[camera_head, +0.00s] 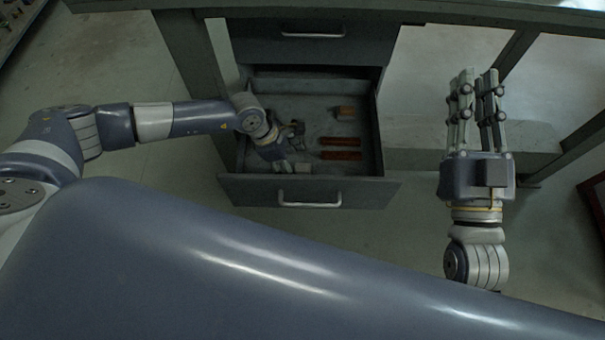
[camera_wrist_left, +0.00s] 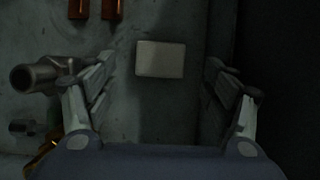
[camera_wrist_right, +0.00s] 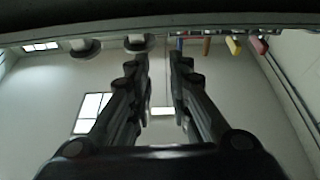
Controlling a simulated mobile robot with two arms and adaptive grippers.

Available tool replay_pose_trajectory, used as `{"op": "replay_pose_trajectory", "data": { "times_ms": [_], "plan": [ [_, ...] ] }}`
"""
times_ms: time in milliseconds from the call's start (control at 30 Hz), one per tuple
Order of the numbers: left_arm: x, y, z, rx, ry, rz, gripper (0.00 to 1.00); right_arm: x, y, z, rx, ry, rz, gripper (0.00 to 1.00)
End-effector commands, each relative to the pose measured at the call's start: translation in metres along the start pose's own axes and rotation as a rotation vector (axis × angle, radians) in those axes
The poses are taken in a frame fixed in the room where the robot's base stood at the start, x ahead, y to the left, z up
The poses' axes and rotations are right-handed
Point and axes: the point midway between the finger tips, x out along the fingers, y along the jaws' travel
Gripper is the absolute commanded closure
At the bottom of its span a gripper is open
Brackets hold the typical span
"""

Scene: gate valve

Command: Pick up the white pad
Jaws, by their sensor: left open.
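The white pad (camera_wrist_left: 160,59) is a small pale rectangular block on the drawer floor. In the left wrist view it lies ahead of my left gripper (camera_wrist_left: 160,70), between the lines of its two fingers and apart from both. My left gripper is open and empty. In the head view the left gripper (camera_head: 288,150) reaches down into the front left part of the open drawer (camera_head: 232,183), and the pad (camera_head: 302,168) shows close to its fingers. My right gripper (camera_head: 478,75) points away over the floor to the right of the drawer, empty, with a narrow gap between its fingers.
A grey metal pipe fitting (camera_wrist_left: 38,75) lies left of my left gripper's fingers. The drawer front (camera_head: 310,191) and side walls bound the space. A table frame stands at right.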

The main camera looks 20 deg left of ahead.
Motion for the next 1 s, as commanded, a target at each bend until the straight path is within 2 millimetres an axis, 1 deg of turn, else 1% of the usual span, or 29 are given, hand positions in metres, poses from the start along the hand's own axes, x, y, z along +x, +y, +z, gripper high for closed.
{"op": "replay_pose_trajectory", "data": {
  "times_ms": [67,300,400,500,633,867,900,967,1000],
  "plan": [
    [0.008,-0.001,0.0,0.0,0.0,-0.002,0.23,0.0,-0.001,-0.008,0.002,0.049,-0.003,0.82],
    [0.034,-0.001,-0.001,0.0,0.0,-0.001,0.23,-0.007,-0.006,-0.048,0.011,0.267,-0.012,0.82],
    [0.042,-0.001,0.0,0.0,0.0,-0.002,0.23,-0.013,-0.007,-0.064,0.015,0.349,-0.016,0.82],
    [0.048,0.0,-0.001,0.0,0.001,-0.001,0.23,-0.017,-0.009,-0.075,0.018,0.41,-0.018,0.82],
    [0.051,0.0,0.0,0.0,0.0,0.0,0.23,-0.021,-0.009,-0.083,0.02,0.45,-0.019,0.82],
    [0.051,0.0,0.0,0.0,0.0,0.0,0.23,-0.021,-0.009,-0.084,0.02,0.456,-0.019,0.82],
    [0.051,0.0,0.0,0.0,0.0,0.0,0.28,-0.021,-0.009,-0.084,0.02,0.455,-0.019,0.82],
    [0.051,0.0,0.0,0.0,0.0,0.0,0.41,-0.021,-0.009,-0.084,0.02,0.455,-0.019,0.82],
    [0.051,0.0,0.0,0.0,0.0,0.0,0.51,-0.021,-0.009,-0.084,0.02,0.455,-0.019,0.82]
  ]
}}
